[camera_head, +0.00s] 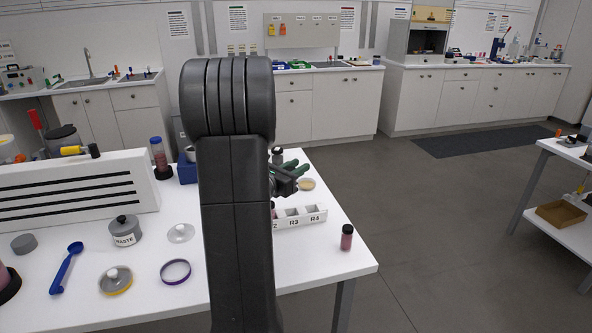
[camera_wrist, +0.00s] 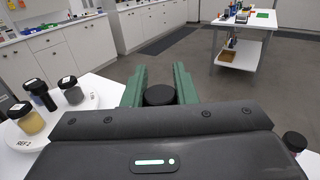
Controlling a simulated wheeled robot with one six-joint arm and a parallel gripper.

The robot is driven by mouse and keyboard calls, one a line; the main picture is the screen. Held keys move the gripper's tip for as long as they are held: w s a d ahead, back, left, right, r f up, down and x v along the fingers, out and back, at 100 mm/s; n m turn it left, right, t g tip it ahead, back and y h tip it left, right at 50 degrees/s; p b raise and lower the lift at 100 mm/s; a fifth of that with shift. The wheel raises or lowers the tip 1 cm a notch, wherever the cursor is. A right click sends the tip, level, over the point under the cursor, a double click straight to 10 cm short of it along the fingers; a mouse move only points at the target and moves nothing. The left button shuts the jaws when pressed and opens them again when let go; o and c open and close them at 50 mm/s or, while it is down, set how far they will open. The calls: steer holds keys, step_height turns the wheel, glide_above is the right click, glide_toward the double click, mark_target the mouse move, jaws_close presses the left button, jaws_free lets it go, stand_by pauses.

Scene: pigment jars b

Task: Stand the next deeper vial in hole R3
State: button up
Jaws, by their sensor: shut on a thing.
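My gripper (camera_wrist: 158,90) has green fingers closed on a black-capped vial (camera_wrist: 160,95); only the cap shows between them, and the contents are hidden. In the head view my gripper (camera_head: 294,169) is above the table behind the white rack (camera_head: 308,222), partly hidden by my arm. The rack's labels R3 and R4 are readable, with a "2" at the arm's edge. No vial shows standing at R3 or R4. A reddish bit shows at the arm's edge near the "2". Another vial (camera_head: 346,237), dark red with a dark cap, stands right of the rack; a dark-capped vial (camera_wrist: 295,142) shows at the wrist view's right edge.
A plate marked REF 2 (camera_wrist: 84,108) bears several capped jars. A shallow dish (camera_head: 307,184) lies behind the rack. A WASTE jar (camera_head: 125,230), blue spoon (camera_head: 66,268) and purple ring (camera_head: 175,271) lie on the left. The table's right edge is near the loose vial.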

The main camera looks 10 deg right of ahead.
step_height(320, 180, down, 6)
steer(key=b, duration=0.5)
steer(key=shift+r, duration=0.15)
steer(key=shift+b, duration=0.85)
stand_by(1.5)
steer(key=shift+f+b, duration=0.8)
steer(key=shift+b, duration=0.1)
steer(key=shift+r, duration=0.2)
steer(key=shift+r, duration=0.3)
steer(key=shift+b, duration=0.65)
stand_by(1.7)
steer(key=shift+f+b, duration=0.55)
steer(key=shift+r, duration=0.25)
